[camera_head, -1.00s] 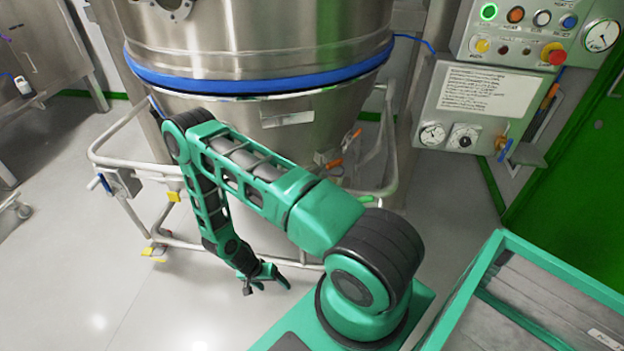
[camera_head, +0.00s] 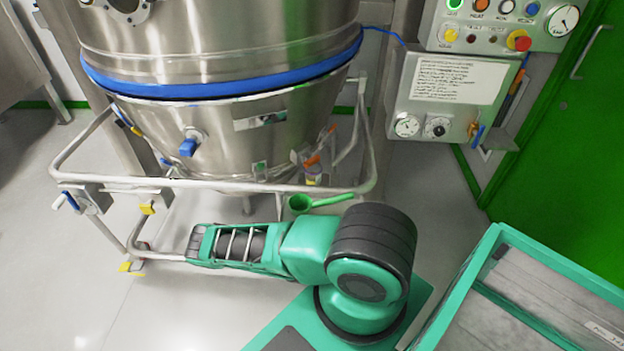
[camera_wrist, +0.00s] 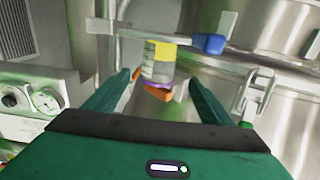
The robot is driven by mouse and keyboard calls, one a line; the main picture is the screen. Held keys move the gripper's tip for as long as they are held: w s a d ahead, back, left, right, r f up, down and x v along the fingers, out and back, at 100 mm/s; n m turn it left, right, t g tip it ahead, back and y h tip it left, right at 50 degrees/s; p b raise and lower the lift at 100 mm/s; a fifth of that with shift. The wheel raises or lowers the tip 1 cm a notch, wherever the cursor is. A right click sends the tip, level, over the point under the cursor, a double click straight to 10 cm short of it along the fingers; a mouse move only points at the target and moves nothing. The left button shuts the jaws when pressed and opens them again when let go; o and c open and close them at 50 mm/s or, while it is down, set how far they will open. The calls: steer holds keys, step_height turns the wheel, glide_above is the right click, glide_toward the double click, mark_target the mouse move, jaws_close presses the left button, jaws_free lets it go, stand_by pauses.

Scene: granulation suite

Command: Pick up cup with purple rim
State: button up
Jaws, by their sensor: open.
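A small clear cup with a purple rim (camera_wrist: 158,74) shows in the wrist view, with a yellow part at its upper end in the picture. In the head view the cup (camera_head: 312,178) is tiny, below the orange handle at the steel vessel's lower right. My gripper (camera_wrist: 162,82) is open in the wrist view, one finger on each side of the cup in the picture. The cup appears to be beyond the fingertips, and I see no contact.
A steel vessel (camera_head: 225,140) with a blue band stands inside a pale tubular frame (camera_head: 250,187). An orange handle (camera_wrist: 158,94) is close to the cup. A green scoop (camera_head: 300,203) is near the frame's front rail. A control panel (camera_head: 450,85) is at right.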

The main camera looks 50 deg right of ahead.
mark_target(312, 179)
steer(key=x, duration=0.4)
steer(key=shift+w+d, duration=0.2)
steer(key=shift+x, duration=3.1)
steer(key=shift+s+f, duration=0.1)
steer(key=shift+f, duration=0.05)
steer(key=c, duration=1.2)
steer(key=shift+c, duration=0.2)
